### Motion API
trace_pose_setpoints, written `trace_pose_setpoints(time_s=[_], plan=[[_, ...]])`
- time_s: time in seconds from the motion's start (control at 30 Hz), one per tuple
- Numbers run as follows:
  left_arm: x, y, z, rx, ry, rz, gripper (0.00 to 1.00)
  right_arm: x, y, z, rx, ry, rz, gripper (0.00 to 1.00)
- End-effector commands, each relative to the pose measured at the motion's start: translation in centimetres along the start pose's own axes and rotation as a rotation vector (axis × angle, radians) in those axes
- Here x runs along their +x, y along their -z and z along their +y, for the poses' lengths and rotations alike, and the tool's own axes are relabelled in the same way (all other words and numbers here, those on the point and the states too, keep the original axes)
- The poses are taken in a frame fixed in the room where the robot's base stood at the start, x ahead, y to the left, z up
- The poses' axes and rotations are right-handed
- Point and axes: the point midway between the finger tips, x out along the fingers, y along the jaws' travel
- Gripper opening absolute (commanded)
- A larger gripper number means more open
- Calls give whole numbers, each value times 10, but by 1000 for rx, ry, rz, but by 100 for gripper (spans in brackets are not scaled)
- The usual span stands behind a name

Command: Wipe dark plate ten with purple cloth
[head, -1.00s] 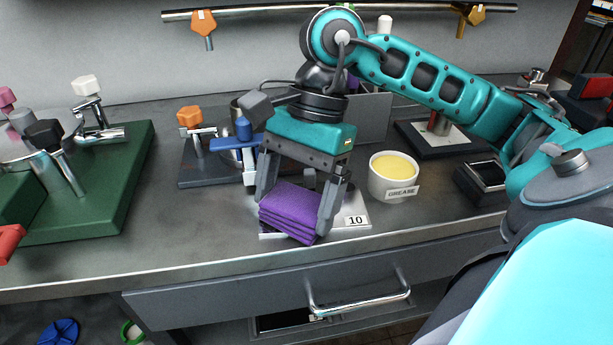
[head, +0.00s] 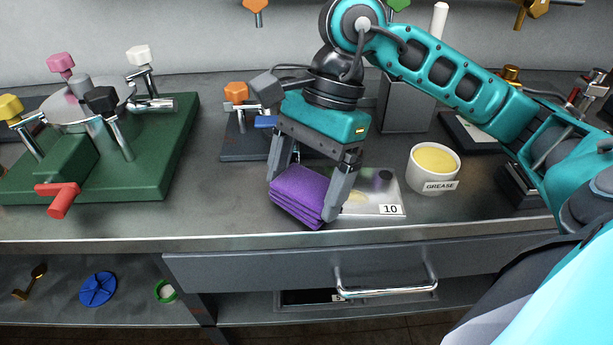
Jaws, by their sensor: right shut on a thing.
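The purple cloth (head: 301,194) is a folded pad near the front edge of the counter. My right gripper (head: 301,200) is shut on it, one finger at each side, pointing down. Plate ten (head: 372,199) is a flat metallic plate labelled "10", to the right of the cloth and partly behind the gripper. It shows a dark round spot and a pale yellowish smear. The cloth is over or at the plate's left end; I cannot tell whether it presses on it. My left gripper is not in view.
A white grease tub (head: 433,171) stands just right of the plate. A green base (head: 160,150) with valve handles is at the left. A dark block with an orange knob (head: 236,92) stands behind the gripper. A drawer handle (head: 387,287) juts out below the counter edge.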

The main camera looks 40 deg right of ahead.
Motion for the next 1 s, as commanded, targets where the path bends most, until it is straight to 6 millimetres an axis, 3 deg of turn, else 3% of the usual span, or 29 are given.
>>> trace_pose_setpoints(time_s=[0.5,1.0], plan=[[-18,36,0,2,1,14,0,-51,-21,0,-1,6,0,65],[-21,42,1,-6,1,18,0,-61,-25,0,-1,6,0,65]])
